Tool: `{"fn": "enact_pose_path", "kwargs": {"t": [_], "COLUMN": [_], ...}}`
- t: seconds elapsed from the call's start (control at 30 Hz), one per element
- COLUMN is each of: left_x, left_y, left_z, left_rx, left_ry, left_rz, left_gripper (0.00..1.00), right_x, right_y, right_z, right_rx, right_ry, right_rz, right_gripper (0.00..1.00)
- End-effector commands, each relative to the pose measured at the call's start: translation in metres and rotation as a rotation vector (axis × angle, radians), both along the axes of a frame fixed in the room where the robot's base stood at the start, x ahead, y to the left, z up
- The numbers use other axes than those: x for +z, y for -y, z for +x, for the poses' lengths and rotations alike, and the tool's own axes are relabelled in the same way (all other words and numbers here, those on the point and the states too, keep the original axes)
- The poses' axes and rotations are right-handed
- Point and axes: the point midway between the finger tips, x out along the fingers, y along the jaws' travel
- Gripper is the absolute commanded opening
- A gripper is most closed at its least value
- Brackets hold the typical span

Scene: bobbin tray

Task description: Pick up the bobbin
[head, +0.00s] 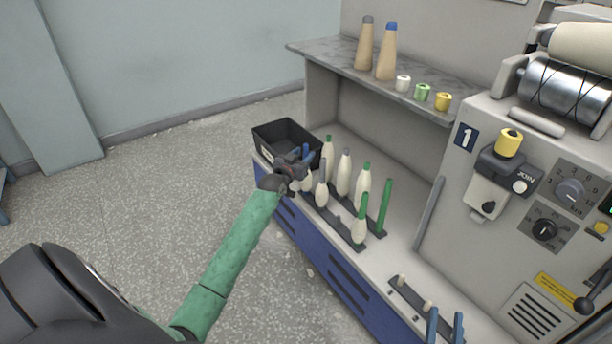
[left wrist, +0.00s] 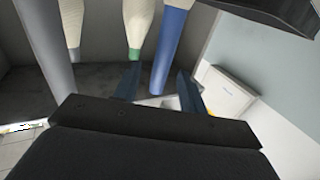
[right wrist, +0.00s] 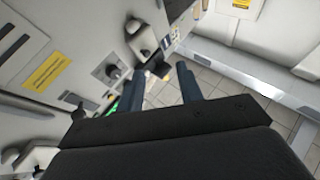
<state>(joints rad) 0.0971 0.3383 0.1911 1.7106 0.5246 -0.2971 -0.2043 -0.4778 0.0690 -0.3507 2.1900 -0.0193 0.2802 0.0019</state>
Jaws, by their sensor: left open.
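Several cream bobbins with green or grey tips stand on pegs on the machine's lower shelf, among them a green-tipped one (head: 362,185) and a grey-tipped one (head: 344,172). A bare green tube (head: 384,207) stands beside them. My left gripper (head: 302,160) is open at the far left end of the rows, by the black bin. In the left wrist view a blue tube (left wrist: 176,45) lies close to the open fingers, beside a green-tipped bobbin (left wrist: 137,25) and a grey tube (left wrist: 54,40). Nothing is clearly gripped. My right gripper (head: 445,328) is open and empty at the lower edge.
A black bin (head: 268,134) stands at the shelf's left end. The upper shelf (head: 325,52) holds two tan cones (head: 386,55) and small spools (head: 422,93). The machine panel (head: 540,215) with knobs and a lever rises on the right. A short strip with pegs (head: 425,308) lies front right.

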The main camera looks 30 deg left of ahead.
Motion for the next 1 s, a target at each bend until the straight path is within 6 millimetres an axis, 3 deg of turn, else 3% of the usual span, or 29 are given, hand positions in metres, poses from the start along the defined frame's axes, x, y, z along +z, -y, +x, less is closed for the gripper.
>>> {"fn": "enact_pose_path", "kwargs": {"t": [0.23,0.57,0.8,1.0], "left_x": [0.000,0.000,0.000,0.000], "left_y": [-0.002,-0.002,-0.002,-0.002], "left_z": [0.021,0.024,0.024,0.024], "left_rx": [0.000,0.000,0.000,0.000], "left_ry": [0.000,0.000,0.000,0.001], "left_rz": [0.001,0.001,0.001,0.001], "left_gripper": [0.41,0.41,0.00,0.00], "right_x": [0.032,0.038,0.038,0.038], "right_y": [0.003,0.004,0.004,0.004], "right_z": [-0.005,-0.006,-0.006,-0.006], "right_rx": [-0.007,-0.008,-0.008,-0.008], "right_ry": [0.103,0.121,0.122,0.122], "right_rz": [0.024,0.029,0.028,0.028], "right_gripper": [0.36,0.36,0.36,0.36]}}
